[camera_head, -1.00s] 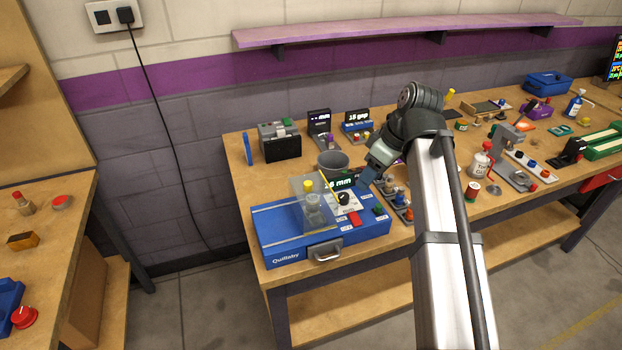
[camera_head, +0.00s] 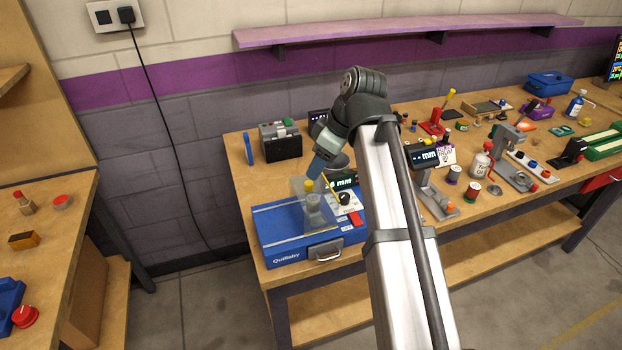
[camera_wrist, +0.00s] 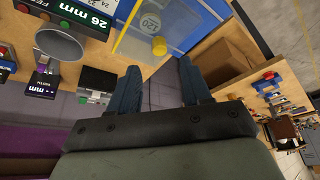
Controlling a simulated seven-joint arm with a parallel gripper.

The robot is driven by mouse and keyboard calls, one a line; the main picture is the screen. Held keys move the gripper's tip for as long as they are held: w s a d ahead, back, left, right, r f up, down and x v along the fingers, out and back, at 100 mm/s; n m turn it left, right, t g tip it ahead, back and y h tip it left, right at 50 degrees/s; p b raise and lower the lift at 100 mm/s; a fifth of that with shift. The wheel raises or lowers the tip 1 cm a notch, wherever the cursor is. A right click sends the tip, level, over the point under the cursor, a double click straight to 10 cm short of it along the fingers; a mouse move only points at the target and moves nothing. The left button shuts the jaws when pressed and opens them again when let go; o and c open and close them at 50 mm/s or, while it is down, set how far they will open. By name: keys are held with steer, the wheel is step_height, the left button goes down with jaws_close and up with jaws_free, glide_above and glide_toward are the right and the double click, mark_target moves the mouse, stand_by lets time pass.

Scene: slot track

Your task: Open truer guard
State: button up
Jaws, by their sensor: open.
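The truer is a blue machine marked "Quillaby" (camera_head: 275,232) at the near left corner of the bench. Its clear guard (camera_head: 300,186) stands over a grey wheel (camera_head: 314,211) and a yellow knob (camera_head: 308,185). The guard looks closed, though its edges are faint. My gripper (camera_head: 314,172) is just behind and above the guard, pointing down. Its tips are partly hard to make out there. In the wrist view my gripper (camera_wrist: 158,72) is open with nothing between its fingers. The yellow knob (camera_wrist: 158,46) and the wheel marked 120 (camera_wrist: 150,22) lie beyond the fingertips.
My arm covers the bench to the right of the truer. A metal handle (camera_head: 325,251) sticks out in front.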

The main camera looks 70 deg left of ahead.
mark_target(309, 183)
steer(key=shift+x, duration=3.2)
steer(key=shift+c, duration=0.5)
jaws_close()
